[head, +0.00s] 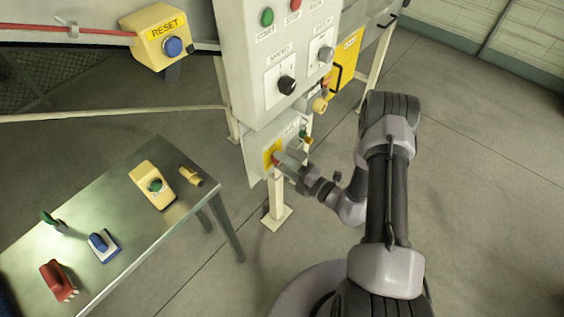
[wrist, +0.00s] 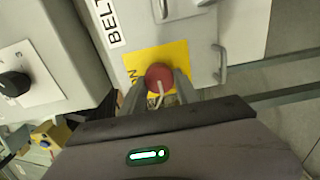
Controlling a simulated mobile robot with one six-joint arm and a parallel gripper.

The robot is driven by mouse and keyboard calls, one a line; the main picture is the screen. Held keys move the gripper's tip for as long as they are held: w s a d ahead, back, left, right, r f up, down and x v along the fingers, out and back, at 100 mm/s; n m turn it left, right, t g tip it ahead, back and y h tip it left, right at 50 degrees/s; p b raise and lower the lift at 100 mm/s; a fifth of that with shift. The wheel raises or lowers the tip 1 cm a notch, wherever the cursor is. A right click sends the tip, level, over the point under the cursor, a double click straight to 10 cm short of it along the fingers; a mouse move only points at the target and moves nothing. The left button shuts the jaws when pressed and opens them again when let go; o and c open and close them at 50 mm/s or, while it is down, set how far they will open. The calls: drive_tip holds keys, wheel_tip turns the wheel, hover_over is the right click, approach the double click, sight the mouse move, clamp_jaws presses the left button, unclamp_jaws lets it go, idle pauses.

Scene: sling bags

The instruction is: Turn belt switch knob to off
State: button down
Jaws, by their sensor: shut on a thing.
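The belt switch knob (wrist: 160,78) is red with a pale pointer line and sits on a yellow plate (wrist: 178,52) on the grey belt box. In the wrist view my gripper (wrist: 160,92) is shut on the knob, one finger at each side. The pale line slants down toward the lower left. Part of the lettering on the plate is hidden behind the knob and fingers. In the head view my gripper (head: 284,162) reaches the lower box (head: 254,155) from the right, and the knob is mostly hidden by it.
Above is a grey control panel (head: 262,100) with a black speed knob (head: 287,85) and buttons. A yellow RESET box (head: 158,38) hangs at upper left. A steel table (head: 125,195) at left holds several loose parts. A box handle (wrist: 220,65) is right of the knob. Floor at right is clear.

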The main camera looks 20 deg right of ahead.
idle(0.4)
drive_tip(key=c, duration=0.9)
unclamp_jaws()
drive_tip(key=p+v, duration=0.3)
drive_tip(key=v, duration=1.4)
drive_tip(key=shift+s, duration=0.2)
drive_tip(key=shift+d, duration=0.1)
